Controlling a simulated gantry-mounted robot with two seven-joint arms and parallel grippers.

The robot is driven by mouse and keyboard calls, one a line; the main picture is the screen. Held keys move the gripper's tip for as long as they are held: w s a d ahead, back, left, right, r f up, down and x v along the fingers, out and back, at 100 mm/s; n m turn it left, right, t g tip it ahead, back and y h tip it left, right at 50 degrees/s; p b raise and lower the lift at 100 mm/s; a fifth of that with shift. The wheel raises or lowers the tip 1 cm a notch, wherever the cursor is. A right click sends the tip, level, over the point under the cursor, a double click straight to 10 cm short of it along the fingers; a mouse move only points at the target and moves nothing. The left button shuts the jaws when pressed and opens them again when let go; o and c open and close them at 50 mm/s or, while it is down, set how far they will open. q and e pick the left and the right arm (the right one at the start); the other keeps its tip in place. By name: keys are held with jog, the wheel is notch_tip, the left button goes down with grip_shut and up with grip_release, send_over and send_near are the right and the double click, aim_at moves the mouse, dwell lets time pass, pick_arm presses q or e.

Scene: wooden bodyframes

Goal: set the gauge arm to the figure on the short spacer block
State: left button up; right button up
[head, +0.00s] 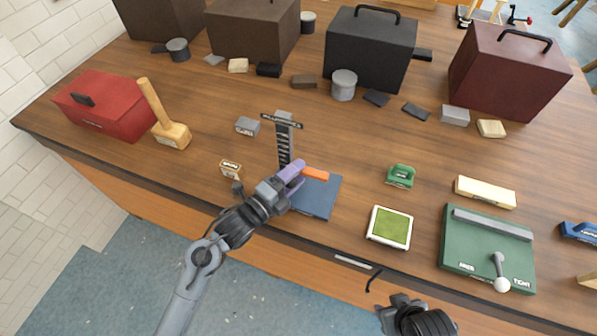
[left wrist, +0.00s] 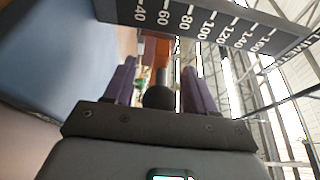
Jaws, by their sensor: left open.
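The gauge has an upright dark scale (head: 284,145) on a blue base (head: 322,198). Its orange arm (head: 315,173) sticks out to the right, low on the scale. My left gripper (head: 295,172) is open, its purple fingers at the gauge arm. In the left wrist view the fingers (left wrist: 160,75) stand either side of an orange part (left wrist: 163,50) and a dark round knob (left wrist: 158,97). The scale (left wrist: 210,25) there reads 40 to 160. A small labelled wooden block (head: 230,168) and a labelled grey block (head: 247,126) stand left; their figures are unreadable. My right gripper (head: 398,303) is at the bottom edge.
A wooden mallet (head: 170,132) and red box (head: 105,105) stand left. A green stamp-like thing (head: 400,176), a green-topped pad (head: 390,228) and a green lever board (head: 485,245) lie right. Dark toolboxes (head: 370,50) line the back. The table's middle is fairly clear.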

pick_arm(q)
jog(key=shift+w+d, duration=0.45)
jog(key=shift+d, duration=0.05)
jog(key=shift+c, duration=0.2)
grip_shut()
